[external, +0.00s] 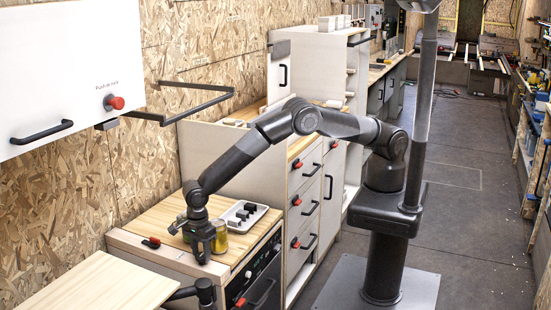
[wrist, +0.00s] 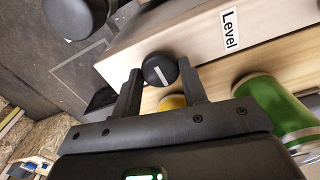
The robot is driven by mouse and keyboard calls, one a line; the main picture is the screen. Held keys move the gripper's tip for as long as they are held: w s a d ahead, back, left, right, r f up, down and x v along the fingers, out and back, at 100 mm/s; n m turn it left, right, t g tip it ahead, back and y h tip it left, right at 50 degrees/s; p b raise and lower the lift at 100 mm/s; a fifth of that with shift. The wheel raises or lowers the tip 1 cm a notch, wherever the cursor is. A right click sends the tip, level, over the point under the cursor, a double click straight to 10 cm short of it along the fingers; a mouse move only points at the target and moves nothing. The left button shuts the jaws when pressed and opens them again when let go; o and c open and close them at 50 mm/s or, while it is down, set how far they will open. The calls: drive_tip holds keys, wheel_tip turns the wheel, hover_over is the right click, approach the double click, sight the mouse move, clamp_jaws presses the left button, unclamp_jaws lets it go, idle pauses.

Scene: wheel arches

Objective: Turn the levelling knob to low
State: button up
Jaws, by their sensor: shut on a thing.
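The levelling knob (wrist: 158,70) is a round black knob with a white pointer line, on a pale wooden front panel in the wrist view. The line runs slantwise in that picture. A "Level" label (wrist: 228,30) is on the panel to the right of the knob. My gripper (wrist: 160,78) has one finger on each side of the knob and is shut on it. In the external view my gripper (external: 203,248) is at the counter's front edge and hides the knob. No low mark can be read.
A green can (wrist: 272,105) and a yellow can (wrist: 173,102) stand close behind my fingers. A tray with black pieces (external: 243,215) sits on the counter (external: 150,220). A black rounded part (wrist: 75,15) is left of the knob. An oven front (external: 262,285) is to the right.

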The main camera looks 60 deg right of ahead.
sight(201, 255)
drive_tip(key=n, duration=1)
idle(0.3)
drive_tip(key=shift+n, duration=0.4)
drive_tip(key=o, duration=1)
wheel_tip(201, 255, up, 11)
drive_tip(key=shift+f, duration=0.1)
